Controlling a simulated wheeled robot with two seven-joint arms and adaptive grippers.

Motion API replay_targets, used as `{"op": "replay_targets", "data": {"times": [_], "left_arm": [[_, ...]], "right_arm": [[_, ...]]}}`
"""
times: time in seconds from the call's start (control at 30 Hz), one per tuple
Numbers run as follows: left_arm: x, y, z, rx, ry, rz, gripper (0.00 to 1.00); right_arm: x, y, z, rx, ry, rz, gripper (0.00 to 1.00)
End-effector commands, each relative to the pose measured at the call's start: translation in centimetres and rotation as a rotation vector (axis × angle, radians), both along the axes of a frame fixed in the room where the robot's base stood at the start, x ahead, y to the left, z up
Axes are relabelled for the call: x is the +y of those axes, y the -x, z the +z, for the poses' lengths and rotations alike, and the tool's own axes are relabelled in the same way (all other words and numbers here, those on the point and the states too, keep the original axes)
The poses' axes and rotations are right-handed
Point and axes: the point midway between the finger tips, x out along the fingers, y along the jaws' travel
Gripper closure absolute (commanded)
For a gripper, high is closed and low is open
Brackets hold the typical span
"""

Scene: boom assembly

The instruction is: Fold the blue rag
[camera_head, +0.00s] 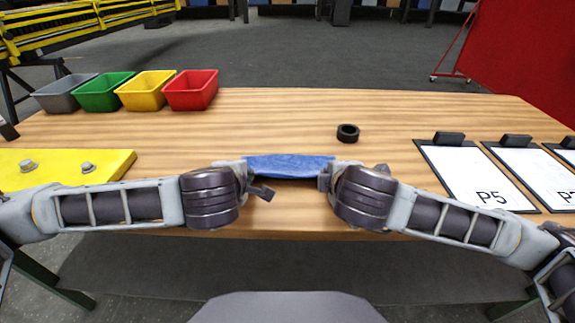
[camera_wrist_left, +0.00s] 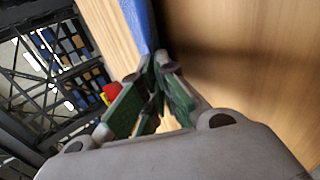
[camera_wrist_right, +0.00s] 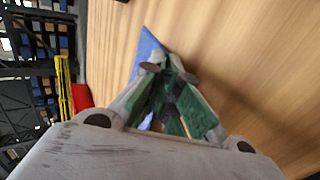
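The blue rag (camera_head: 290,165) is stretched between my two grippers near the front of the wooden table in the head view. Its near edge looks raised, with a dark strip under it. My left gripper (camera_head: 247,166) is at the rag's left end and my right gripper (camera_head: 327,173) at its right end. In the left wrist view the green-padded fingers close together on the blue edge (camera_wrist_left: 138,22). In the right wrist view the fingers also meet at the rag (camera_wrist_right: 146,52). The fingertips partly hide the gripped corners.
A black ring (camera_head: 347,133) lies behind the rag to the right. Grey, green, yellow and red bins (camera_head: 191,91) stand at the back left. A yellow plate (camera_head: 62,167) with bolts is at left. Clipboards (camera_head: 476,178) lie at right. The table behind the rag is mostly clear.

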Motion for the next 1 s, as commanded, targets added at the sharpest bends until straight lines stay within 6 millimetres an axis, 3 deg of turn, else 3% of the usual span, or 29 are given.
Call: {"op": "replay_targets", "data": {"times": [0.13,0.43,0.77,1.0], "left_arm": [[0.0,0.0,0.0,0.001,0.000,0.000,1.00],[0.0,0.0,0.0,0.001,0.000,0.000,0.61],[0.0,0.0,0.3,0.001,0.000,0.000,0.61],[0.0,0.3,2.3,-0.001,0.001,0.001,0.61]], "right_arm": [[0.0,0.0,0.0,0.001,0.000,0.000,1.00],[0.0,0.0,0.0,0.001,0.000,0.000,0.61],[0.0,0.0,0.3,0.000,-0.001,0.001,0.61],[0.1,0.3,2.3,0.000,-0.002,0.001,0.61]]}}
